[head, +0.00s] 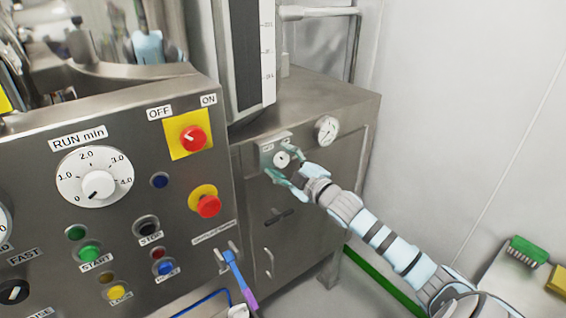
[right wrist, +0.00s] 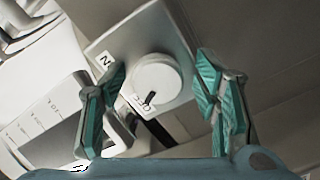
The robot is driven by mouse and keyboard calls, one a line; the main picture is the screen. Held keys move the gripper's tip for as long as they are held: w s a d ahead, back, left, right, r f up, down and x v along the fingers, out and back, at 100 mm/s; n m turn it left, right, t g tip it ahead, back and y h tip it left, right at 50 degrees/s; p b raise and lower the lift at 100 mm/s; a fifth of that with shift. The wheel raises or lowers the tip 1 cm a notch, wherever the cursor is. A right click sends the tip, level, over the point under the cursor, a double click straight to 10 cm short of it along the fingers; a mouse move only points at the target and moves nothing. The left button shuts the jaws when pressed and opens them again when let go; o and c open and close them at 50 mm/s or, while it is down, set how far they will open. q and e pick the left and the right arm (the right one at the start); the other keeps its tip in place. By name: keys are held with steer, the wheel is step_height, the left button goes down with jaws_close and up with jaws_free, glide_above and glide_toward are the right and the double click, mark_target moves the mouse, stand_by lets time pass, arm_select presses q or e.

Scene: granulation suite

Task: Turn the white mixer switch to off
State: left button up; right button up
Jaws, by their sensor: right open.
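The white mixer switch (head: 281,158) is a round knob on a small metal plate (right wrist: 112,42) on the cabinet front. In the right wrist view the knob (right wrist: 160,80) shows large, with a dark mark at its lower edge close to the OFF label. A second label, partly hidden by a finger, ends in N. My right gripper (head: 279,161) is open, its teal fingers on either side of the knob in the picture. The knob lies between the fingers in the wrist view; contact cannot be told. My left gripper is not in view.
A pressure gauge (head: 327,130) sits close above the right gripper. At left is a control panel with a RUN min dial (head: 95,178), a red OFF/ON switch (head: 193,137) and a red button (head: 207,205). A blue-purple strap (head: 238,275) hangs below. The wall at right is bare.

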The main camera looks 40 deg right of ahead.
steer(key=shift+s+r, duration=0.15)
steer(key=shift+s, duration=0.3)
steer(key=s, duration=0.7)
steer(key=shift+a, duration=0.15)
steer(key=shift+w, duration=0.15)
